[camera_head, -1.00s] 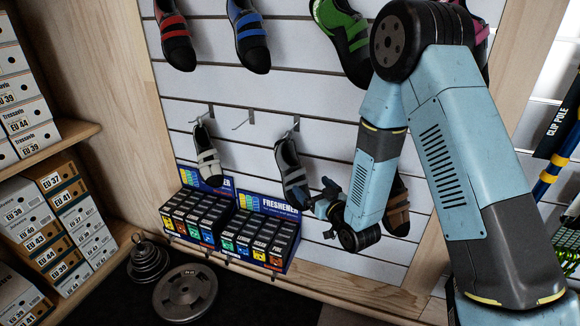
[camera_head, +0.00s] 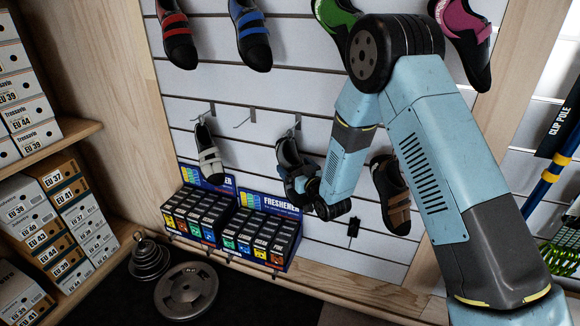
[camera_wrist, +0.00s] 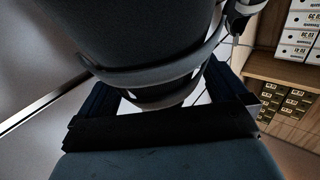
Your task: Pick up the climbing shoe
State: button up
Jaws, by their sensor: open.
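Several climbing shoes hang on the slatted wall. A dark shoe (camera_head: 288,152) hangs from a hook in the lower row, partly hidden behind my gripper (camera_head: 300,182). In the wrist view this dark shoe (camera_wrist: 150,35) with pale grey bands fills the upper middle, very close. My gripper also shows there (camera_wrist: 162,92), open, with one finger on each side of the shoe's lower part. I cannot tell whether the fingers touch it. A grey-white strapped shoe (camera_head: 208,155) hangs to the left, and a brown-strapped shoe (camera_head: 391,195) hangs to the right.
Freshener boxes (camera_head: 240,225) stand on the ledge just below and left of my gripper. Red (camera_head: 175,35), blue (camera_head: 252,38), green and pink (camera_head: 465,35) shoes hang above. An empty hook (camera_head: 245,118) is left of the dark shoe. Weight plates (camera_head: 186,290) lie on the floor.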

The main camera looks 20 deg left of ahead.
jog(key=shift+x, duration=0.9)
jog(key=c, duration=1.2)
